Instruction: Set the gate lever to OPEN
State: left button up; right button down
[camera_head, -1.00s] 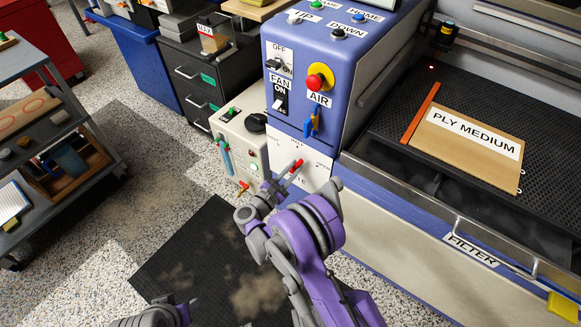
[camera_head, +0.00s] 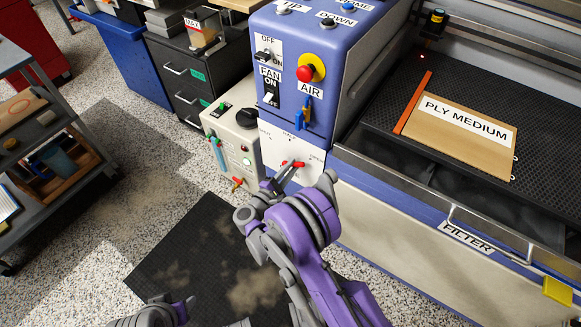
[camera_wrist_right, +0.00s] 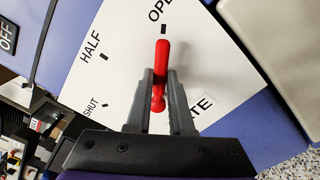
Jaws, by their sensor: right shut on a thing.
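The red gate lever (camera_head: 299,164) sits on a white panel (camera_head: 272,152) low on the blue machine, with SHUT, HALF and OPEN marks around it. In the right wrist view the lever (camera_wrist_right: 161,62) stands between my fingers, its end close to the mark under the OPEN label (camera_wrist_right: 161,10), which is cut off by the frame edge. My right gripper (camera_head: 284,175) is shut on the lever; it also shows in the wrist view (camera_wrist_right: 159,92). The fingers partly cover the lever and the GATE label. My left gripper is not seen; only a grey and purple arm part shows at the bottom.
Above the panel are a blue AIR handle (camera_head: 301,116), a red knob (camera_head: 306,73) and the FAN switch (camera_head: 270,91). A beige box (camera_head: 233,135) with valves stands close at left. A PLY MEDIUM sheet (camera_head: 455,145) lies on the bed at right.

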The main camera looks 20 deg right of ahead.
dwell(0.3)
jog(key=c, duration=0.8)
grip_release()
jog(key=shift+a, duration=0.1)
jog(key=p+v, duration=0.1)
jog(key=v, duration=0.9)
jog(key=shift+s+a+p, duration=0.25)
jog(key=shift+s+p, duration=0.05)
